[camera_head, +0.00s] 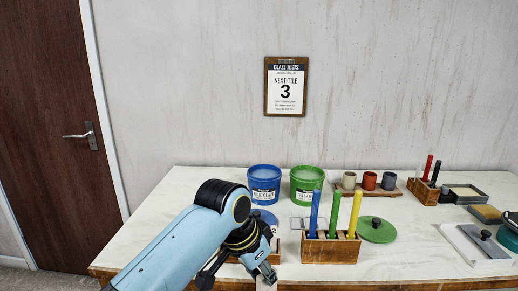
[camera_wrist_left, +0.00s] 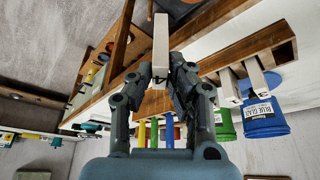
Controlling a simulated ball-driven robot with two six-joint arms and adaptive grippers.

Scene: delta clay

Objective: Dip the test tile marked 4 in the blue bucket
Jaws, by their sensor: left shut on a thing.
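My left gripper (camera_head: 266,274) is shut on a pale test tile in front of the wooden tile rack at the table's front edge. In the left wrist view the tile (camera_wrist_left: 160,45) stands between the fingertips (camera_wrist_left: 161,72), and its dark mark reads as a 4. The blue bucket (camera_head: 265,186) stands at the back of the table, left of the green bucket (camera_head: 307,187). In the wrist view the blue bucket (camera_wrist_left: 263,120) has a white glaze label. Other tiles (camera_wrist_left: 258,78) remain in the rack (camera_wrist_left: 235,48), one marked 3. My right gripper is not in view.
A wooden holder (camera_head: 330,251) with blue, green and yellow sticks stands right of the gripper. A green lid (camera_head: 377,230) and a row of small cups (camera_head: 369,181) lie beyond.

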